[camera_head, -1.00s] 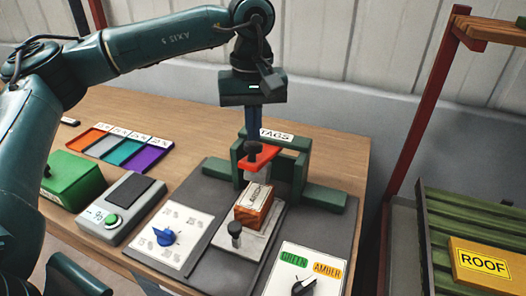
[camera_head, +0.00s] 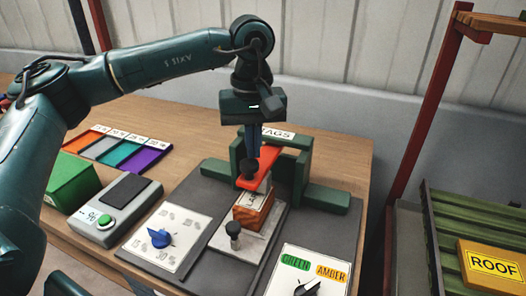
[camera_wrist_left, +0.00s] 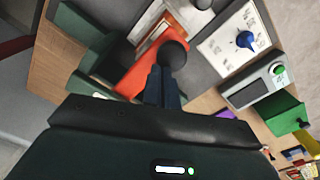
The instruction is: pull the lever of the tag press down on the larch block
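The tag press (camera_head: 300,170) is a green frame with a "TAGS" label, and its red lever (camera_head: 262,178) tilts down toward the front, ending in a black knob (camera_head: 249,167). The larch block (camera_head: 252,214), orange-brown wood with a pale top, sits under the lever on the light plate (camera_head: 225,238). The lever hides part of its top, so I cannot tell whether the press touches it. My left gripper (camera_head: 252,152) points down with its fingers together, right at the knob. In the left wrist view the fingertips (camera_wrist_left: 164,75) meet the knob (camera_wrist_left: 173,54). My right gripper is out of view.
A blue dial (camera_head: 160,238) and a GREEN/AMBER selector (camera_head: 308,287) flank the plate. A grey box with a green button (camera_head: 105,220), a green box (camera_head: 72,183) and coloured trays (camera_head: 118,152) stand left. A ROOF-labelled block (camera_head: 490,266) lies right.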

